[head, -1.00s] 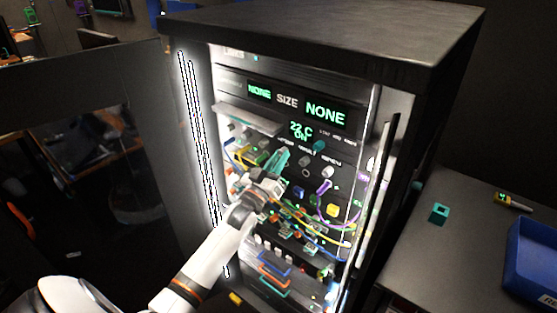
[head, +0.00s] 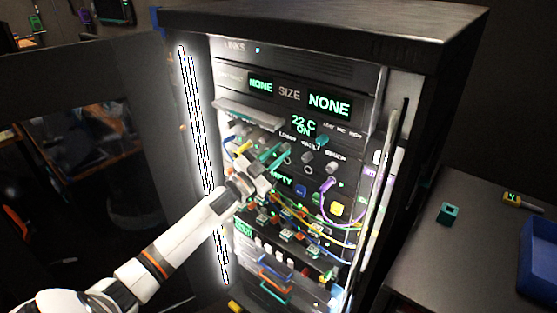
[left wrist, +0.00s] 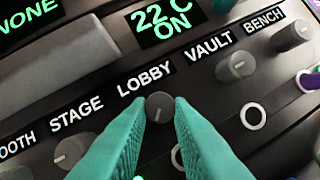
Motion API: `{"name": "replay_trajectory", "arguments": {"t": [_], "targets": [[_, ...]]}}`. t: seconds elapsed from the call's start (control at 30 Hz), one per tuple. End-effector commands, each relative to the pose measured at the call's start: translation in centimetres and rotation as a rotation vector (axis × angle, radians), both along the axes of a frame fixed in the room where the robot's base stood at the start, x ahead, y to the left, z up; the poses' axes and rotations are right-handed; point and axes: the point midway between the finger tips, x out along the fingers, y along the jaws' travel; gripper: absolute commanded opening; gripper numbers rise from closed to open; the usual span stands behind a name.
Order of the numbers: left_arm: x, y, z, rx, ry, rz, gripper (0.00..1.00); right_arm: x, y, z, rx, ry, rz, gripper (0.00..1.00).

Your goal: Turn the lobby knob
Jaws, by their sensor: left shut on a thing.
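The lobby knob (left wrist: 160,106) is a dark round knob under the LOBBY label, with a short pale mark on its face. My left gripper (head: 279,151) reaches the panel from the left, and its teal fingers are shut on the knob, one fingertip on each side. In the head view the fingers hide most of the knob. My right gripper is not in view.
The vault knob (left wrist: 235,67) and bench knob (left wrist: 291,35) stand to the right, the stage knob (left wrist: 70,150) to the left. Cables (head: 318,222) hang below the row. A grey shelf (head: 248,115) juts out above. A side table (head: 470,245) stands right of the cabinet.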

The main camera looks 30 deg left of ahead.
Motion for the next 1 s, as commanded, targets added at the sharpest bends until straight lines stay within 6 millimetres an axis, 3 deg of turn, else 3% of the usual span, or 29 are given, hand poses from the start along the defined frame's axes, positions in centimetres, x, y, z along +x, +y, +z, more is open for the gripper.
{"name": "replay_trajectory", "arguments": {"t": [0.6,1.0], "targets": [[0.03,0.49,0.44,0.569,-0.043,-0.001,0.00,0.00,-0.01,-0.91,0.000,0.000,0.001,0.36],[0.03,0.56,0.65,0.792,-0.060,-0.001,0.00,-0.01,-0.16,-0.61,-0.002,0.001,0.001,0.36]]}}
